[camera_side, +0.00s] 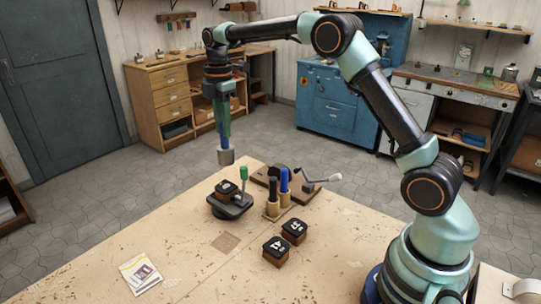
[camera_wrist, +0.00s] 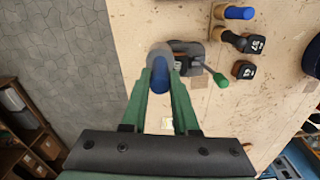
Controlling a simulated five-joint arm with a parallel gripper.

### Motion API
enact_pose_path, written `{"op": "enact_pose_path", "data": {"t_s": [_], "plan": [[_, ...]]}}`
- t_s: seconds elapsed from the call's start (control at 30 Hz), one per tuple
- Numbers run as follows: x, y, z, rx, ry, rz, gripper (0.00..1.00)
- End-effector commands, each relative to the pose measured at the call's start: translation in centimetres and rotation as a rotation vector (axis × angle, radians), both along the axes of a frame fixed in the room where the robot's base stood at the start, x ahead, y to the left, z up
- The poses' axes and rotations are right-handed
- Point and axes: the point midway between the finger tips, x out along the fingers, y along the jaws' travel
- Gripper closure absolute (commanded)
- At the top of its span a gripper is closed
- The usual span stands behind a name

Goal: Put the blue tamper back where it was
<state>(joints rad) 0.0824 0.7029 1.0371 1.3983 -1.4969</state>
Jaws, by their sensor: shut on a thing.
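The blue tamper has a blue handle (camera_wrist: 160,78) and a grey metal foot (camera_side: 226,157). My gripper (camera_side: 223,132) is shut on the handle and holds the tamper upright, foot down, in the air above the table's far edge. The green fingers also show in the wrist view (camera_wrist: 161,88), one on each side of the handle. Below and to the right in the side view is a black stand (camera_side: 232,209) with a green-handled lever (camera_side: 244,174) and a dark block (camera_side: 226,187) on it. In the wrist view the tamper partly hides this stand.
Tan holders on the table carry a black-handled tool (camera_side: 272,187) and a blue-handled one (camera_side: 284,181). Behind is a board with a crank (camera_side: 310,184). Two dark stamped blocks (camera_side: 294,230) (camera_side: 276,250) stand in front. A square patch (camera_side: 225,242) and a booklet (camera_side: 140,273) lie left.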

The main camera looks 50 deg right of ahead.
Motion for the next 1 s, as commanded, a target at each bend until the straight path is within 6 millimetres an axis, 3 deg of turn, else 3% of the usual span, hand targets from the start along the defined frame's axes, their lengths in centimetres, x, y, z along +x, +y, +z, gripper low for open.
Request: {"op": "enact_pose_path", "data": {"t_s": [0.13,0.33,1.0], "plan": [[1.5,-2.7,-2.1,0.000,0.000,-0.004,1.00],[2.4,-4.6,-3.8,0.000,0.000,-0.001,1.00],[2.4,-4.8,-11.7,0.000,-0.001,0.000,1.00]]}}
